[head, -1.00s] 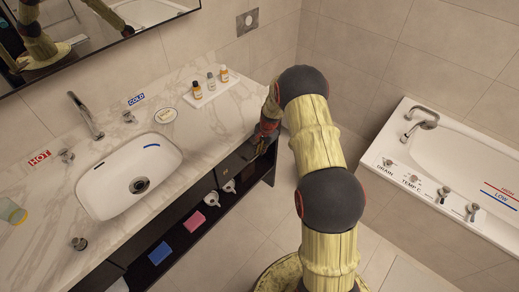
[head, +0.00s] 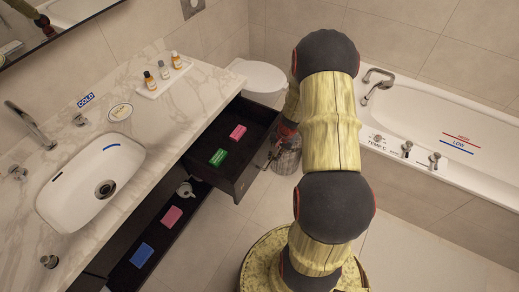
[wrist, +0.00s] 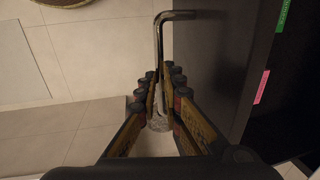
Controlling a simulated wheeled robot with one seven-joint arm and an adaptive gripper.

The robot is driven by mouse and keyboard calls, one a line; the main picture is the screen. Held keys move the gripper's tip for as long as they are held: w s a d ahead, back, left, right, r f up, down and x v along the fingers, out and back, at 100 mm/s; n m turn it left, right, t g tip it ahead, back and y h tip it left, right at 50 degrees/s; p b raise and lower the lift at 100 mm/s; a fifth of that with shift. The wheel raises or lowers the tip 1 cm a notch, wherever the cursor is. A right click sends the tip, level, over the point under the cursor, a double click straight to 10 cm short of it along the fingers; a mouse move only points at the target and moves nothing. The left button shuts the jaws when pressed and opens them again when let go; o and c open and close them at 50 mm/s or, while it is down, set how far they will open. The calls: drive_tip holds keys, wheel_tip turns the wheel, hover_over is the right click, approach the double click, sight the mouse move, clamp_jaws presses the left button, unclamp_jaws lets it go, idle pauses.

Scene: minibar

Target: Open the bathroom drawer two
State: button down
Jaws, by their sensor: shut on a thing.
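The dark drawer (head: 240,181) under the marble counter stands pulled out to the right in the head view, with its inside showing. A green box (head: 218,157) and a pink box (head: 238,131) lie in it. In the wrist view, the drawer's dark front (wrist: 222,70) is at right, with a bent metal handle (wrist: 158,38) on it. My gripper (wrist: 163,76) is shut on the handle's bar, with its fingers on either side. In the head view the handle and fingertips are mostly hidden by my arm.
The counter has a sink (head: 90,183) and a white tray (head: 163,79) of small bottles. A lower shelf holds a pink box (head: 172,215) and a blue box (head: 142,255). A toilet (head: 262,78) is behind the drawer; a bathtub (head: 430,165) is at right.

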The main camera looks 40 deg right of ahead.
drive_tip(key=s+d+b, duration=0.1)
drive_tip(key=s+d, duration=0.1)
drive_tip(key=s, duration=0.5)
drive_tip(key=shift+d, duration=0.3)
drive_tip(key=c, duration=1.9)
unclamp_jaws()
drive_tip(key=r, duration=0.4)
drive_tip(key=s+r, duration=0.1)
drive_tip(key=r, duration=0.2)
drive_tip(key=s+r, duration=0.1)
drive_tip(key=r, duration=0.3)
drive_tip(key=shift+s+d+r, duration=0.15)
drive_tip(key=shift+d+r, duration=0.2)
drive_tip(key=shift+d, duration=0.05)
